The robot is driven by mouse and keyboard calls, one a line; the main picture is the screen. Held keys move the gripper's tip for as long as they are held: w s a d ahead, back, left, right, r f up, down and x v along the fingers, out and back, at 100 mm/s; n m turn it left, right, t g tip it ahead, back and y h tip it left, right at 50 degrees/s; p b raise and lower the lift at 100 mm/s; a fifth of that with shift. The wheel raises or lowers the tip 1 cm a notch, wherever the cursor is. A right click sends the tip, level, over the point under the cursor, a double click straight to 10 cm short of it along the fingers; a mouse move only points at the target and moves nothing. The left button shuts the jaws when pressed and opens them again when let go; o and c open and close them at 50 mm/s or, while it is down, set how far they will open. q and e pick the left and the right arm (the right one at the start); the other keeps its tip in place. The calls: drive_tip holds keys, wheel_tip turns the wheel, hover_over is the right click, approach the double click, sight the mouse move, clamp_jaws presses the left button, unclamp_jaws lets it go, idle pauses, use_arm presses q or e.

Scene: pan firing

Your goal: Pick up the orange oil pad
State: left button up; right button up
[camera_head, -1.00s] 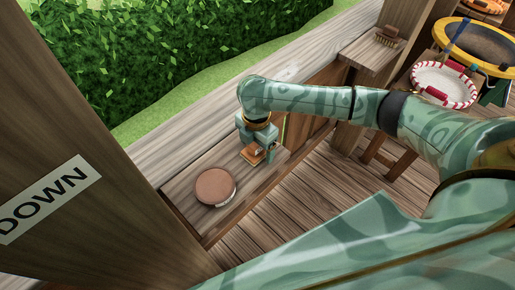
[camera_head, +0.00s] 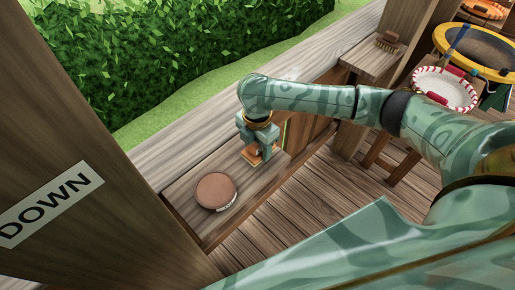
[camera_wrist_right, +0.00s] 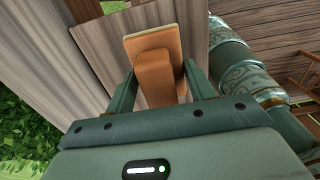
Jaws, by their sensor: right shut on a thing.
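The orange oil pad (camera_wrist_right: 153,68) is an orange block handle on a flat orange base with a pale edge. My right gripper (camera_head: 258,150) is shut on its handle, with one finger on each side, as the right wrist view (camera_wrist_right: 158,85) shows. In the head view the pad (camera_head: 250,157) shows just under the fingers, at the wooden shelf (camera_head: 185,187). I cannot tell whether its base touches the shelf. My left gripper is not in view.
A round brown-topped disc (camera_head: 216,190) lies on the shelf, left of the pad. A brush (camera_head: 387,41) sits on a ledge at the upper right. A red-and-white rimmed bowl (camera_head: 443,91) and a yellow-rimmed round container (camera_head: 480,50) stand farther right. A post labelled DOWN (camera_head: 48,207) fills the left.

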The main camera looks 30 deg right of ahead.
drive_tip(key=s+a+r+p, duration=0.4)
drive_tip(key=s+a+r, duration=0.2)
drive_tip(key=s+r, duration=0.4)
drive_tip(key=s, duration=0.2)
drive_tip(key=shift+s+r, duration=0.35)
drive_tip(key=shift+a, duration=0.1)
drive_tip(key=o, duration=0.3)
drive_tip(key=shift+c, duration=0.7)
idle(0.4)
